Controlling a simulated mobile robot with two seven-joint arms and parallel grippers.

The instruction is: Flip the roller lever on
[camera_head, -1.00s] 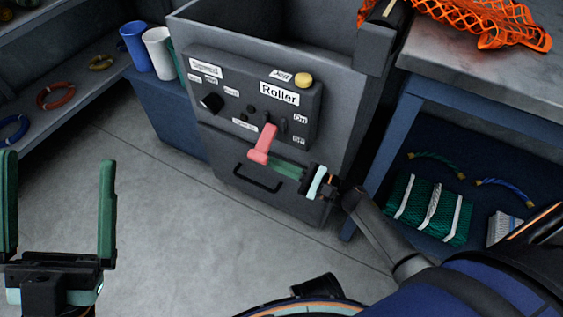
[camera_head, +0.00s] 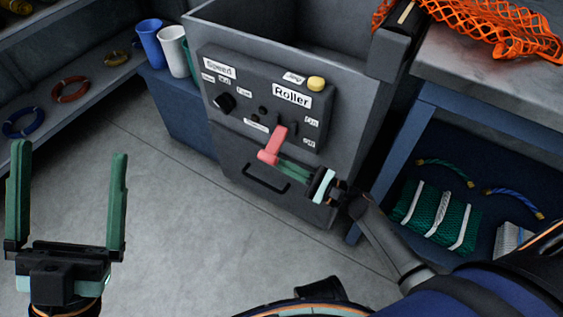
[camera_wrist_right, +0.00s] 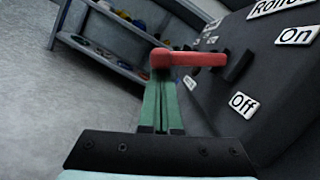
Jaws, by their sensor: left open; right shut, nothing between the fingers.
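The roller lever (camera_head: 275,143) is a red bar on the dark control panel (camera_head: 228,112), below the "Roller" label (camera_head: 291,96). In the right wrist view the lever (camera_wrist_right: 190,59) sticks out from a black slot, with the "On" label (camera_wrist_right: 295,36) above and the "Off" label (camera_wrist_right: 243,104) below. My right gripper (camera_head: 281,164) is shut and empty, its green fingertips (camera_wrist_right: 160,84) just under the lever's outer end. I cannot tell whether they touch it. My left gripper (camera_head: 68,160) is open and empty, well to the left above the floor.
A yellow button (camera_head: 316,83) and a black knob (camera_head: 225,102) are on the panel. A bar handle (camera_head: 266,180) is below it. A workbench with orange net (camera_head: 480,25) stands at right, with a green net bundle (camera_head: 436,215) underneath. Cups (camera_head: 172,50) stand at left.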

